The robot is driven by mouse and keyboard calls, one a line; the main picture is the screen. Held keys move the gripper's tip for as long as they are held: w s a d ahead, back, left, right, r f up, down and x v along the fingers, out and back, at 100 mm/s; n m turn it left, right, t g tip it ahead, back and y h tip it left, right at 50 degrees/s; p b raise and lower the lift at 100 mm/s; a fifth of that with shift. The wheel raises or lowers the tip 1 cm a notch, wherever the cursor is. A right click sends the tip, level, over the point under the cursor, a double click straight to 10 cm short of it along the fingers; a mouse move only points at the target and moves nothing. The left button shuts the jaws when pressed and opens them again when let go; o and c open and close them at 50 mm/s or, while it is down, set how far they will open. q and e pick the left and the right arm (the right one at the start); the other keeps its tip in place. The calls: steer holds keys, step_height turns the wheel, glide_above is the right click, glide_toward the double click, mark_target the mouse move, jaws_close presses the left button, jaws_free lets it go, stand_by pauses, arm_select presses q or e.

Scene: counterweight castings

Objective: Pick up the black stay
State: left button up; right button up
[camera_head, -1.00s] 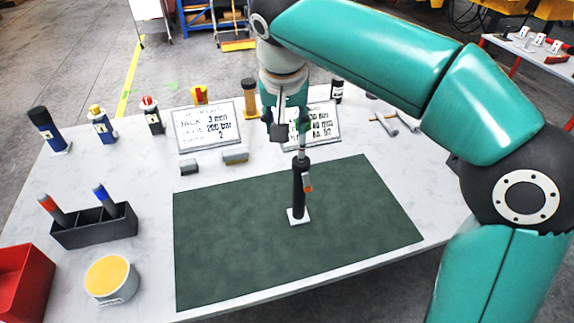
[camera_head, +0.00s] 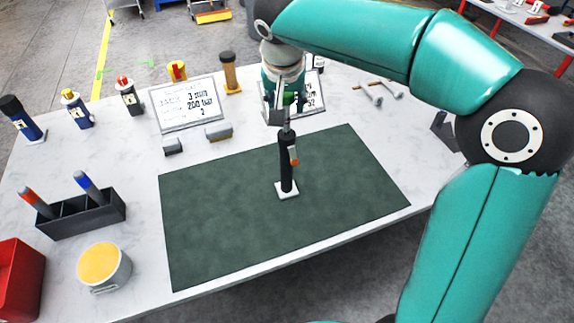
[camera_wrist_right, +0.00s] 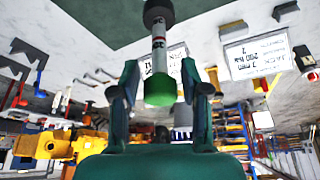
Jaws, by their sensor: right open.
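The black stay (camera_head: 287,163) stands upright on a small white base on the green mat (camera_head: 220,225). It has an orange tag on its side and a thin grey rod rising from its top. My right gripper (camera_head: 286,108) is above the black body, at the rod's upper end, and is open. In the right wrist view the stay's rod (camera_wrist_right: 158,48) and its green end lie between the spread fingers of my right gripper (camera_wrist_right: 160,82). I cannot tell whether a finger touches it. My left gripper is not in view.
Two lettered signs (camera_head: 187,104) stand behind the mat, one partly behind my right gripper. Small grey blocks (camera_head: 218,132) lie before them. A black holder (camera_head: 80,216) with markers, a yellow-topped tub (camera_head: 104,268) and a red bin (camera_head: 20,280) stand at left. The mat around the stay is clear.

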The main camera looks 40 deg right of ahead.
mark_target(287, 113)
steer(key=x, duration=0.5)
steer(key=shift+f, duration=0.2)
jaws_close()
steer(key=shift+w+r, duration=0.1)
